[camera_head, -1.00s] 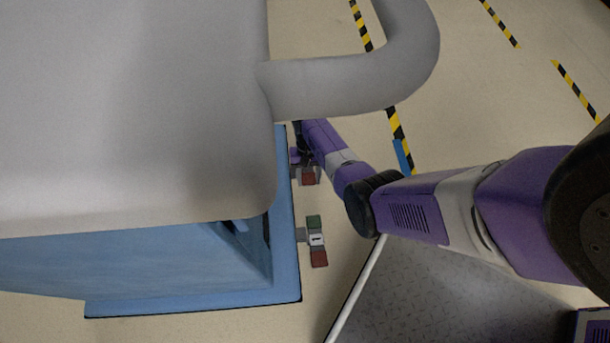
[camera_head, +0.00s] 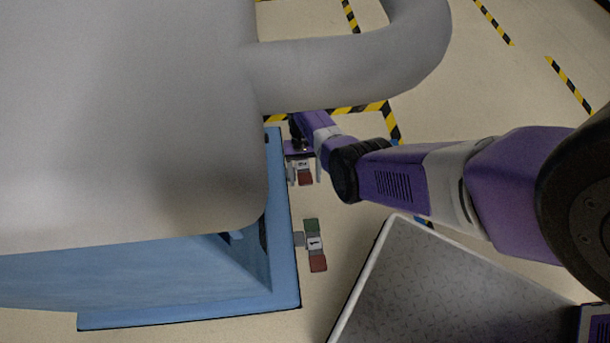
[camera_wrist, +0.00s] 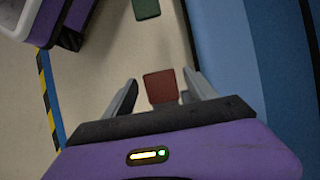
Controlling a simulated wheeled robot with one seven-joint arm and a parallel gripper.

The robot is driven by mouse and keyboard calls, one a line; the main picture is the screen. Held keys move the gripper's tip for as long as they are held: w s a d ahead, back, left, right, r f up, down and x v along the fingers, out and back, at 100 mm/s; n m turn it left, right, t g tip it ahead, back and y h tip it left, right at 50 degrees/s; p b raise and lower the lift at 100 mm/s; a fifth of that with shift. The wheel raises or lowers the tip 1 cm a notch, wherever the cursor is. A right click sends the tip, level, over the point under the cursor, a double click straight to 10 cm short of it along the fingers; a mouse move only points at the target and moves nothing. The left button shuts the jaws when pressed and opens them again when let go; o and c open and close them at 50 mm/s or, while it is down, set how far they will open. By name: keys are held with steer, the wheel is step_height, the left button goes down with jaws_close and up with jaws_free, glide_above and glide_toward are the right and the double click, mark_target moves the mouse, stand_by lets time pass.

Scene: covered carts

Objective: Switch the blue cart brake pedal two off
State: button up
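The blue cart (camera_head: 285,270) stands at the left under a large grey cover (camera_head: 130,110). Two brake pedals stick out from its right edge. The nearer pedal, marked 1 (camera_head: 315,243), has a green end and a red end. The farther pedal (camera_head: 305,178) shows its red end; my gripper hides its green end. My gripper (camera_head: 304,176) is open above this farther pedal, one finger on each side. In the wrist view the red end (camera_wrist: 160,87) lies between the open fingers (camera_wrist: 161,80). I cannot tell whether they touch it. A green pedal end (camera_wrist: 146,8) shows beyond.
A thick grey handle (camera_head: 350,60) juts right from the cover, above my forearm. The blue cart side (camera_wrist: 225,50) runs close beside the right finger. Open floor with yellow-black tape (camera_head: 570,85) lies to the right.

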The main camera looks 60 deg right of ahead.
mark_target(304, 170)
steer(key=p+v, duration=0.3)
steer(key=v, duration=0.4)
steer(key=shift+d+r, duration=0.15)
steer(key=shift+r, duration=0.25)
stand_by(0.4)
